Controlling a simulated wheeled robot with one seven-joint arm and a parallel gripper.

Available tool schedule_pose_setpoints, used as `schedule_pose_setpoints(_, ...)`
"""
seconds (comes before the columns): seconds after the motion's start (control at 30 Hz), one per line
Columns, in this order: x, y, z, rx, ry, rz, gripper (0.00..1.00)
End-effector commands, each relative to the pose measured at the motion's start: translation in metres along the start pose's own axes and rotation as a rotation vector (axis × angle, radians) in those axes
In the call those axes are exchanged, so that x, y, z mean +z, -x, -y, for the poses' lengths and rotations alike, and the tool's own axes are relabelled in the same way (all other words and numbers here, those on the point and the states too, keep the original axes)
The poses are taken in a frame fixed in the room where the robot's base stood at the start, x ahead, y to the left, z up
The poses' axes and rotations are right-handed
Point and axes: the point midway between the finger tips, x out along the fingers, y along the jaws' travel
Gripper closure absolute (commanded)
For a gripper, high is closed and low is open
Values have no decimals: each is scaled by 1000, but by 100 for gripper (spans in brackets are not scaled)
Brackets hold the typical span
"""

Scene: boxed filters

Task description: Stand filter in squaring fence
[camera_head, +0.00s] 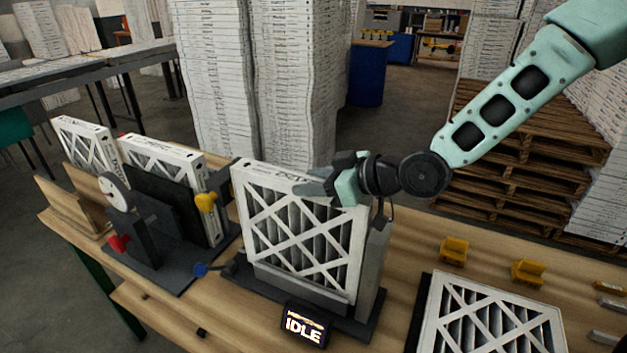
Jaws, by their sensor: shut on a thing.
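A white-framed pleated filter (300,230) with crossed card strips stands upright at the middle of the bench. My gripper (322,185) is shut on its top edge near the right corner. The squaring fence (377,262) shows as a grey upright plate close along the filter's right side, on a dark base (358,322). A low pale lip crosses in front of the filter's bottom. The filter hides much of the fence, and I cannot tell whether its bottom edge rests on the base or touches the upright.
A display reading "IDLE" (306,325) sits in front. Left is a dark fixture with a dial (116,191) and another filter (165,155); beyond it, a filter (85,143) by wooden boards. Another filter (492,318) lies front right, near yellow blocks (454,251).

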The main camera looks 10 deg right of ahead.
Motion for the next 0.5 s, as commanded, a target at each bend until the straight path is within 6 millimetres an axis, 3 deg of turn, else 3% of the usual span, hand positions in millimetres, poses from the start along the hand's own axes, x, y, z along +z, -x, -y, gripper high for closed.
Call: schedule_pose_setpoints(0.5, 10, -4, 0, 0, 1, -1, 98)
